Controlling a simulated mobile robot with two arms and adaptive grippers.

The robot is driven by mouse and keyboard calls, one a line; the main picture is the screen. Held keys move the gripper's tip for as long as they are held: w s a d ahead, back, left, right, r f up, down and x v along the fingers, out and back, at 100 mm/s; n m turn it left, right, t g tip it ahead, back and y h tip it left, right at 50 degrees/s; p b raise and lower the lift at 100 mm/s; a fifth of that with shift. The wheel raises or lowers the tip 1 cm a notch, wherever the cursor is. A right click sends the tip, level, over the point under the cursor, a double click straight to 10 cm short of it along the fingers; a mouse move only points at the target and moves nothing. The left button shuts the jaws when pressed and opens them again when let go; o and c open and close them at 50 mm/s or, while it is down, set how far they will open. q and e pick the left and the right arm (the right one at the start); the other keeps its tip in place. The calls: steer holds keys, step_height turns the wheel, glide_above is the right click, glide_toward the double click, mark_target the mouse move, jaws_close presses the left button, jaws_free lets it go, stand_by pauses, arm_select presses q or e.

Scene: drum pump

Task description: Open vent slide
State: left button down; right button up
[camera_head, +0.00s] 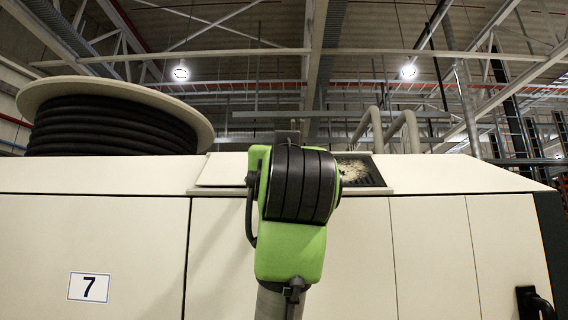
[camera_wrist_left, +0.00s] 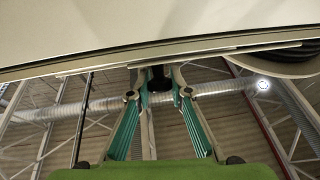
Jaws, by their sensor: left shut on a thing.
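The vent slide (camera_head: 222,170) is a thin cream plate on the sloped top of the cream machine, left of my wrist. To the right of my wrist, a dark vent opening (camera_head: 375,172) shows, with something pale and ragged inside. My green and black left wrist stands in front and hides the middle of the vent. In the left wrist view my left gripper (camera_wrist_left: 160,97) is shut on a small dark knob (camera_wrist_left: 160,78) at the edge of the slide plate (camera_wrist_left: 205,48). The fingertips are mostly hidden in the head view. My right gripper is not in view.
A large cable reel (camera_head: 118,115) stands on the machine top at the left. Two bent pale pipes (camera_head: 390,125) rise behind the vent. The top right of the machine is clear.

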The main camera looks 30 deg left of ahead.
arm_select(q)
steer(key=shift+d, duration=0.1)
steer(key=c, duration=1.8)
jaws_free()
steer(key=shift+c, duration=0.2)
steer(key=shift+s+d, duration=0.1)
steer(key=v, duration=1.2)
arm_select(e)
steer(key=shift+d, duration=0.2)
arm_select(q)
steer(key=shift+f, duration=0.1)
